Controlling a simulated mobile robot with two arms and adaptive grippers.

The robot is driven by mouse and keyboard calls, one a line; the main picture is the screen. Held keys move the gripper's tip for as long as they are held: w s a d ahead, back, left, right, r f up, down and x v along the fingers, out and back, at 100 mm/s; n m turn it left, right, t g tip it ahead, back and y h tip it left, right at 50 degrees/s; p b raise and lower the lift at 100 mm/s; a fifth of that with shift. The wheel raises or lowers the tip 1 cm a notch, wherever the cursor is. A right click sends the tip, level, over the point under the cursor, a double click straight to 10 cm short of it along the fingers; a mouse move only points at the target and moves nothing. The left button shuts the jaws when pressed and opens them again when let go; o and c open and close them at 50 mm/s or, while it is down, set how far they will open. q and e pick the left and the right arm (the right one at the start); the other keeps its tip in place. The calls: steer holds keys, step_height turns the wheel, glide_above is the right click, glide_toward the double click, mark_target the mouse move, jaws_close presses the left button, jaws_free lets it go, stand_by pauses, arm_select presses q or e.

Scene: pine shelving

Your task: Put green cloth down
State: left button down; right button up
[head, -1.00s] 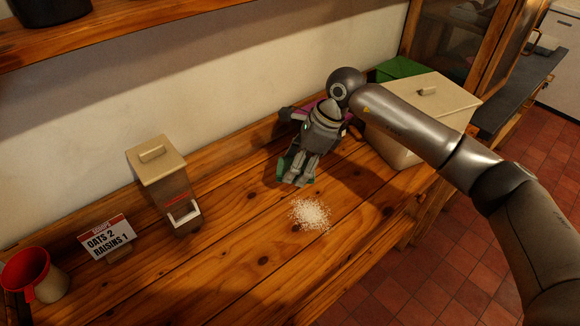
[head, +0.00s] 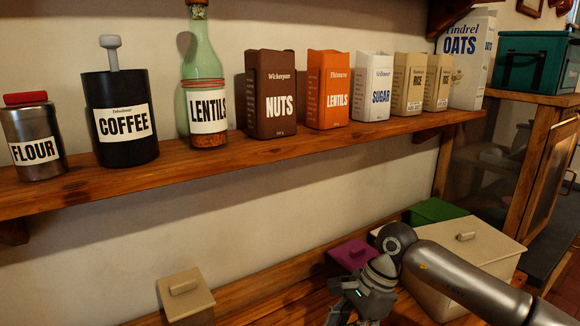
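My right gripper (head: 352,312) reaches in from the right, low over the wooden counter, in front of a purple item (head: 354,254). Its fingertips run to the bottom edge of the head view, so their opening cannot be judged. The green cloth cannot be made out now; the area under the fingers is cut off. My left gripper is out of view.
A shelf (head: 250,160) above holds a flour jar (head: 36,140), coffee canister (head: 120,120), lentils bottle (head: 205,75) and several packets. A beige bin (head: 470,252) and green box (head: 435,211) stand right of the gripper. A lidded dispenser (head: 184,292) is at lower left.

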steer(key=s+d+n+g+h, duration=0.1)
steer(key=s+d+n+h, duration=0.1)
steer(key=s+d+n, duration=0.2)
steer(key=s+d+n+g+h, duration=0.2)
steer(key=s+d+n, duration=0.1)
steer(key=s+n, duration=0.7)
steer(key=shift+s+d+r, duration=0.3)
steer(key=shift+d+r, duration=0.1)
steer(key=shift+r, duration=0.05)
